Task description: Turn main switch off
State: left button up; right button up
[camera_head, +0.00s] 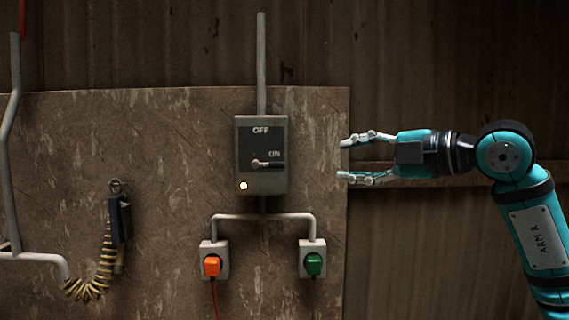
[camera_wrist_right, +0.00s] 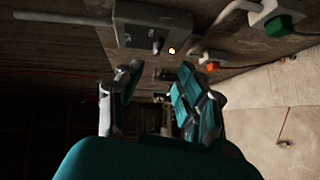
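The main switch box (camera_head: 261,183) is a grey box on the wall board, marked OFF at the top and ON at the right. Its lever (camera_head: 268,163) lies horizontal, with its end at the ON mark. A small yellow light (camera_head: 243,185) glows at its lower left. My right gripper (camera_head: 342,159) is to the right of the box, open and empty, apart from the lever, with its fingers pointing left. In the right wrist view the switch box (camera_wrist_right: 152,30) shows beyond the fingers. My left gripper is in neither view.
An orange plug (camera_head: 212,266) and a green plug (camera_head: 314,264) sit in sockets below the box, joined by pipes. A dark handset (camera_head: 120,219) with a coiled cord hangs at the left. The board between box and gripper is clear.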

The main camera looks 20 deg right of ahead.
aim_at(281, 165)
jog(key=p+x, duration=0.5)
jog(key=x, duration=1)
jog(key=shift+a, duration=0.3)
jog(key=shift+w+a+f+p, duration=0.25)
jog(key=shift+w+p, duration=0.1)
jog(key=shift+w, duration=0.2)
grip_shut()
